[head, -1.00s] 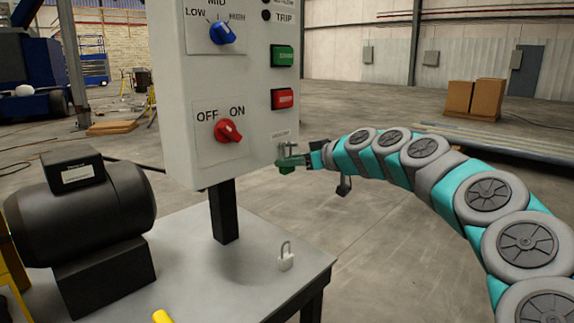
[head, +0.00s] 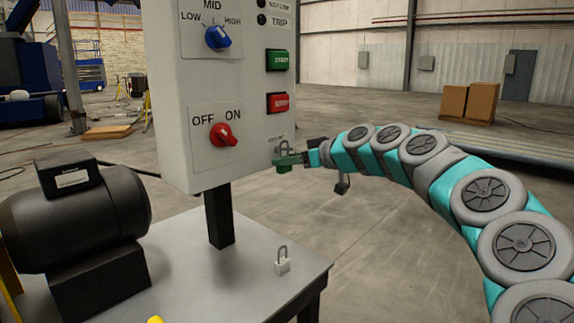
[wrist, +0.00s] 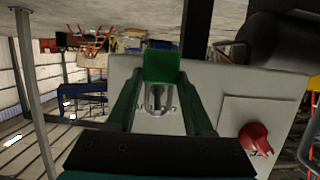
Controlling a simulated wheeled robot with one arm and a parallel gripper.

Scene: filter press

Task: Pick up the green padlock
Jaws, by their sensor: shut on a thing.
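The green padlock (head: 285,168) is in front of the lower right corner of the control panel, its grey shackle pointing up. My gripper (head: 288,160) comes in from the right, its green fingers shut on the padlock. In the wrist view the padlock's green body (wrist: 162,66) sits between the tips of my gripper (wrist: 161,75), with the grey shackle below it in the picture. The panel face is behind the shackle. I cannot tell whether the shackle still touches a hook or the panel.
The grey control panel (head: 180,90) stands on a dark post over a metal table (head: 190,270). It has a red OFF/ON knob (head: 224,135) and a red button (head: 278,103).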

